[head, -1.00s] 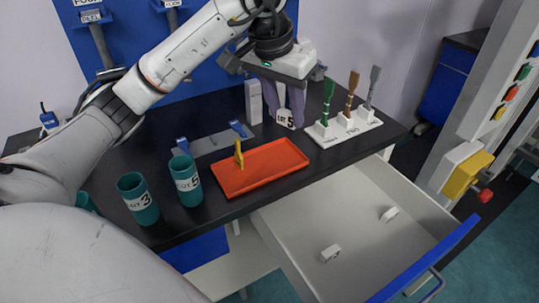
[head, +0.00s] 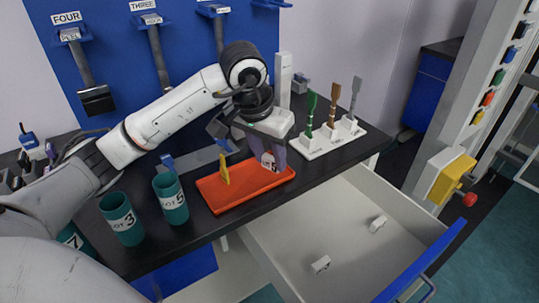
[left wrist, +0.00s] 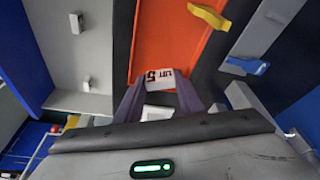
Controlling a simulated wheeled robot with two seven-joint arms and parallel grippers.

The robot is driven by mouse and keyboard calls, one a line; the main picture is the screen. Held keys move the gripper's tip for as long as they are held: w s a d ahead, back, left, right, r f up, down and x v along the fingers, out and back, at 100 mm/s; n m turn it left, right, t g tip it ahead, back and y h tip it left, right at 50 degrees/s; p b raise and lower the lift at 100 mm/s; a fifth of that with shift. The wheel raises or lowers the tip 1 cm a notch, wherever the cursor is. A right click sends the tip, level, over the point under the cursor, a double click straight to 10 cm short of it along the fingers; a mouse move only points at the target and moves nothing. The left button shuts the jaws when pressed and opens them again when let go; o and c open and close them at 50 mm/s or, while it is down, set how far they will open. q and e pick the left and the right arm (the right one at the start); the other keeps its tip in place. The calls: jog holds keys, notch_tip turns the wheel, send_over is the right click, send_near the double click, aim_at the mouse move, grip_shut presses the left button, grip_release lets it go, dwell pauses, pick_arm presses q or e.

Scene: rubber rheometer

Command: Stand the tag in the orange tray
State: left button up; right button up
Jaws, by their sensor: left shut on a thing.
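The tag (head: 268,161) is a small white piece marked LOT 5. My left gripper (head: 267,150) is shut on it and holds it upright at the right end of the orange tray (head: 240,193). The tag also shows in the left wrist view (left wrist: 158,78), between the purple-grey fingers and in front of the orange floor (left wrist: 170,40). I cannot tell whether its lower edge touches the tray. My right gripper is not in view.
A white rack (head: 330,140) with green, brown and grey tools stands right of the tray. Teal cups (head: 171,200) stand at its left. An open drawer (head: 345,255) juts out in front, holding small white pieces. A grey strip with blue clips (head: 200,158) lies behind.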

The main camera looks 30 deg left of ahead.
pick_arm(q)
jog(key=o, duration=1)
jog(key=shift+p+v, duration=0.65)
jog(key=shift+v, duration=5.5)
